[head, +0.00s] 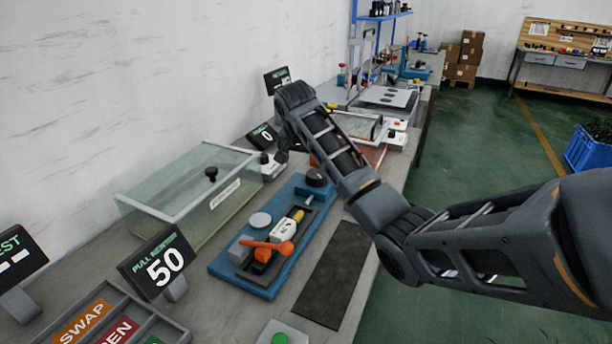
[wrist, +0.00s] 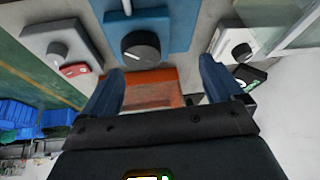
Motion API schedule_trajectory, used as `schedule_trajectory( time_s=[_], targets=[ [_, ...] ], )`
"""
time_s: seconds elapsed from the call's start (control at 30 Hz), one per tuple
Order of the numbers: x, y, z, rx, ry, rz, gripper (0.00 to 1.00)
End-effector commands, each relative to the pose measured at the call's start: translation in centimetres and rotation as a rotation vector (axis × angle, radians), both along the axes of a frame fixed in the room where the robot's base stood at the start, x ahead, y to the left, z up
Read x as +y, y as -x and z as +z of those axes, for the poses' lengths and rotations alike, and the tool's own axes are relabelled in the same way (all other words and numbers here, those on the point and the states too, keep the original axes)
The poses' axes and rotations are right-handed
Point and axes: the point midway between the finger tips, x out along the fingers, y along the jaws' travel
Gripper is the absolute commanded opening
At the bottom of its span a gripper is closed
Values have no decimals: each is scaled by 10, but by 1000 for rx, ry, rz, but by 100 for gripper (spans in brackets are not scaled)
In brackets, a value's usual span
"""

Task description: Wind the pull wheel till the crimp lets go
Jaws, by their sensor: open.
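The blue pull fixture (head: 222,262) lies on the bench with an orange lever (head: 268,246), a yellow-ended part (head: 297,215) and a round grey disc (head: 260,220) on it. At its far end is a black wheel (head: 316,177), which I take as the pull wheel. The wheel also shows in the wrist view (wrist: 141,47), beyond my fingertips. My gripper (wrist: 163,72) is open and empty, apart from the wheel. In the head view the gripper hangs beyond the fixture's far end, partly hidden by my arm. The crimp's grip cannot be made out.
A pull display (head: 163,264) reads 50. A glass-lidded box (head: 190,190) stands left of the fixture. White knob boxes flank the wheel in the wrist view, left (wrist: 60,42) and right (wrist: 232,45). An orange-brown surface (wrist: 150,88) shows between my fingers. A dark mat (head: 335,275) lies right, clear.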

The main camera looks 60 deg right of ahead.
Motion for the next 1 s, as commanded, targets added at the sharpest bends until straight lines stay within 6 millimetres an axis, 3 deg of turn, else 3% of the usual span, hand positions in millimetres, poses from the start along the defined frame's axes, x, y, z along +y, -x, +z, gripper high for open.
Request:
schedule_trajectory(
  time_s=[0.03, 0.2, 0.63, 1.0],
  targets=[
    [-13, 10, 4, 26, -11, -37, 94],
    [-28, 26, 2, 68, -35, -91, 94],
    [-50, 22, -53, 66, -35, -89, 94],
    [-54, 20, -65, 64, -33, -88, 94]
  ],
)
